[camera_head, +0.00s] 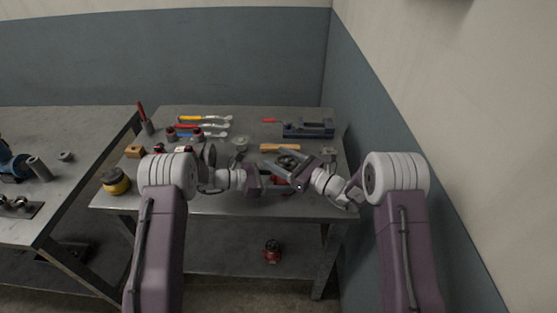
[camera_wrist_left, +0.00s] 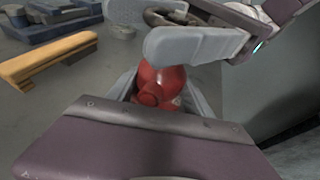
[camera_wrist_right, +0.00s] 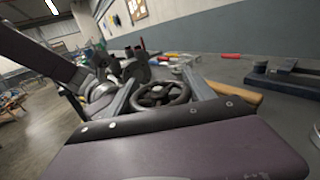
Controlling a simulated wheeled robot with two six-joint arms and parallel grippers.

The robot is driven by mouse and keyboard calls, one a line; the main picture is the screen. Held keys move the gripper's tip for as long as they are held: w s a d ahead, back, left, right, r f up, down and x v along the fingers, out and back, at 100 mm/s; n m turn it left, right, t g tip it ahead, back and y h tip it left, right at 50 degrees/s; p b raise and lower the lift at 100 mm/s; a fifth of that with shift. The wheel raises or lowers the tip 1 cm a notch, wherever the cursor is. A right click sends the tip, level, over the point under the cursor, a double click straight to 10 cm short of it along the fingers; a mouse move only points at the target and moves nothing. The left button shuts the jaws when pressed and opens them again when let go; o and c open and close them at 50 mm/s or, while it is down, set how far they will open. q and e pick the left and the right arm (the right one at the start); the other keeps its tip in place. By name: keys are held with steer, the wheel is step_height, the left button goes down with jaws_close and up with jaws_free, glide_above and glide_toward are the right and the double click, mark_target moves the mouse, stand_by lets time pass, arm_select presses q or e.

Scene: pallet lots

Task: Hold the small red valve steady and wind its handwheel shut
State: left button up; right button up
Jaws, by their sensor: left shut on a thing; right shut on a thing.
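The small red valve (camera_wrist_left: 158,82) sits between the fingers of my left gripper (camera_head: 277,181), which is shut on its red body. In the head view, my arms hide most of the valve. Its dark round handwheel (camera_wrist_right: 160,93) lies between the two fingers of my right gripper (camera_wrist_right: 162,92), which is shut on it. The wheel also shows in the head view (camera_head: 287,161). In the left wrist view, a grey finger of my right gripper crosses above the red body and partly covers it.
A blue vise-like block (camera_head: 308,129), an orange-handled piece (camera_head: 280,148) and several coloured-handled tools (camera_head: 203,127) lie farther back on the grey table. A yellow-and-black round item (camera_head: 115,182) stands at the left edge. Another red item (camera_head: 272,251) sits below. A wall closes the right side.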

steer(key=shift+w+d+m+t+h, duration=0.15)
steer(key=shift+w+m+t+h, duration=0.05)
steer(key=shift+m+t+h, duration=0.85)
steer(key=shift+w+d+m+t+h, duration=0.1)
steer(key=shift+w+m+t+h, duration=0.05)
steer(key=shift+m+t+h, duration=0.9)
steer(key=shift+h, duration=0.3)
steer(key=o, duration=1.4)
steer(key=shift+d, duration=0.1)
steer(key=shift+c, duration=0.2)
steer(key=shift+s+d, duration=0.1)
steer(key=v, duration=1.1)
steer(key=shift+s, duration=0.35)
steer(key=shift+d+f, duration=0.15)
